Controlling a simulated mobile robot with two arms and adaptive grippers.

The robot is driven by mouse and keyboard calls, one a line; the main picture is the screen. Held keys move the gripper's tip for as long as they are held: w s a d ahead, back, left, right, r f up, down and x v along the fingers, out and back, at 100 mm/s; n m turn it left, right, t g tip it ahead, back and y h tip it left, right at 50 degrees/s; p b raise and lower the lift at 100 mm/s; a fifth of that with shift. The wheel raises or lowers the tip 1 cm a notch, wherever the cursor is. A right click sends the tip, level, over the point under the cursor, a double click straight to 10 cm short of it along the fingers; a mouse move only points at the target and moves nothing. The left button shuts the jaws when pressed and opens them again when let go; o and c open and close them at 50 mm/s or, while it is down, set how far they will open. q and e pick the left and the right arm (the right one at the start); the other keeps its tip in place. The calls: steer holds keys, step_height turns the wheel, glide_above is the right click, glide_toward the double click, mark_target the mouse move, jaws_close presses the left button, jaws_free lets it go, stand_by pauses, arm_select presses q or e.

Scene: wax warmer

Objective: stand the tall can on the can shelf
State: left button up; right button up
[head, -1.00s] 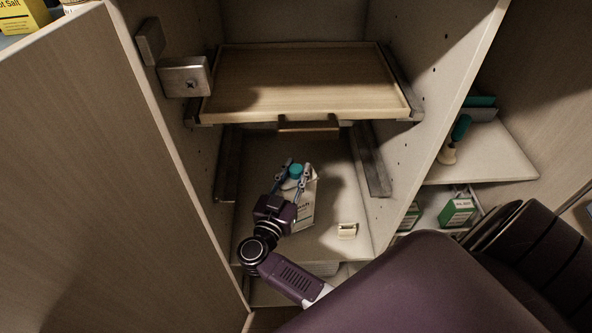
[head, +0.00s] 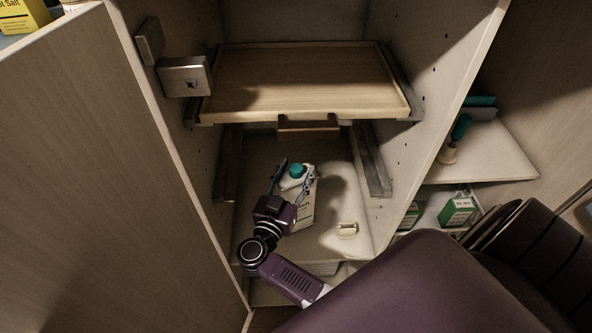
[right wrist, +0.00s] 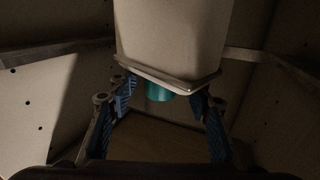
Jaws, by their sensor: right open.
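The tall can (head: 302,208) is a pale container with a printed front and a teal cap (head: 296,170). It stands upright on the low white shelf (head: 342,195) inside the cabinet, below a wooden pull-out tray. My right gripper (head: 295,173) is open, with one finger on each side of the can's top. The right wrist view shows the can's pale body (right wrist: 172,38) upside down, with the cap pointing down between the spread blue fingers. Part of the can is hidden behind my gripper in the head view. My left gripper is not in view.
The wooden tray (head: 305,80) with its handle (head: 308,127) hangs above the can. Cabinet walls close in both sides. Green-and-white boxes (head: 457,211) stand in the right compartment.

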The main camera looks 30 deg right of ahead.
steer(key=shift+p+v, duration=0.75)
steer(key=shift+v, duration=1.65)
steer(key=shift+p+v, duration=0.3)
steer(key=shift+v, duration=1.2)
